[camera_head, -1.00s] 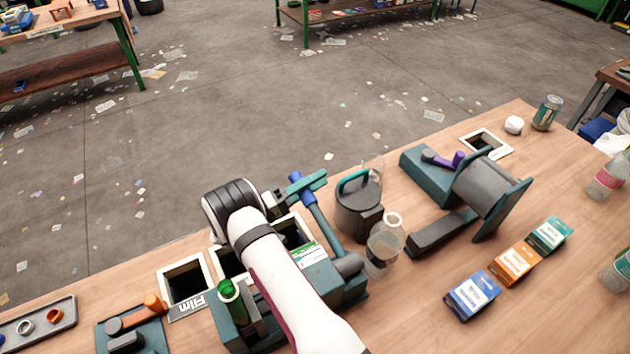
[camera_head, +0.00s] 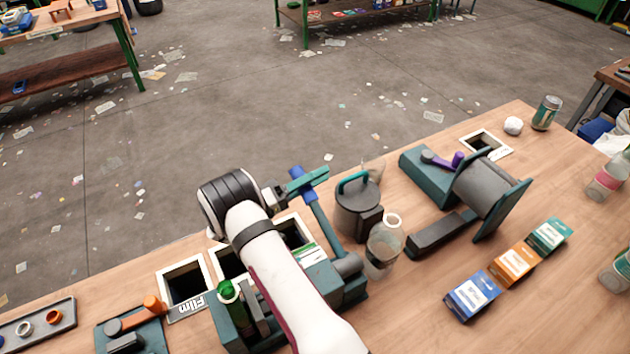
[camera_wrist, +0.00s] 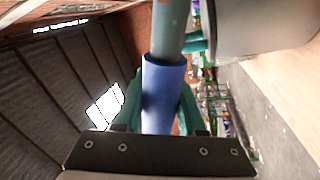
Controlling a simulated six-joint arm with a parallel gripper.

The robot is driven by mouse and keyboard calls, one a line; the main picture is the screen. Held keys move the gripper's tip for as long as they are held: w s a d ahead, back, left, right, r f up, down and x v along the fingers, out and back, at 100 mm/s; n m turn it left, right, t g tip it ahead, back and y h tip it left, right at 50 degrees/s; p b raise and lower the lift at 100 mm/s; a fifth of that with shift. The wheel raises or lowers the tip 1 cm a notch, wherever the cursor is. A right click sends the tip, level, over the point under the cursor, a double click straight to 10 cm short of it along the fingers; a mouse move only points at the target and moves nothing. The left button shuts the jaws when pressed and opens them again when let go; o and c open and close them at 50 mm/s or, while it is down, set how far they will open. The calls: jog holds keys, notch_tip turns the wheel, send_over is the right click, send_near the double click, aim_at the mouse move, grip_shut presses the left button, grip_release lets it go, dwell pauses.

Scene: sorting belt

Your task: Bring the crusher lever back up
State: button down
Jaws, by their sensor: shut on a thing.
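The crusher lever (camera_head: 323,224) is a blue-grey rod with a brighter blue grip, rising from a round pivot on the teal crusher (camera_head: 345,287). It stands tilted, leaning up and to the left in the head view. My gripper (camera_head: 304,181) is shut on the blue grip near the lever's top end. In the wrist view, the blue grip (camera_wrist: 162,88) lies between my teal fingers, with the rod running on beyond it. A green bottle-like thing (camera_head: 231,298) stands at the crusher's left end. My arm hides the middle of the crusher.
A dark grey jug (camera_head: 354,215) with a teal handle and a clear bottle (camera_head: 382,250) stand close right of the lever. Framed square openings, one marked Film (camera_head: 186,283), line the bench edge. A second teal machine (camera_head: 427,172) and several small boxes (camera_head: 472,295) are farther right.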

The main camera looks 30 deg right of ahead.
jog(key=s+r+m+g+y, duration=0.1)
jog(key=s+r+m, duration=0.5)
jog(key=s+m, duration=0.2)
jog(key=s+r+m+g+y, duration=0.1)
jog(key=s+r+m, duration=0.5)
jog(key=s, duration=0.5)
jog(key=shift+r+m+g, duration=0.15)
jog(key=shift+m+g, duration=0.25)
jog(key=shift+m, duration=0.7)
jog(key=shift+s, duration=0.15)
jog(key=c, duration=0.5)
grip_release()
jog(key=v, duration=0.7)
jog(key=shift+a, duration=0.25)
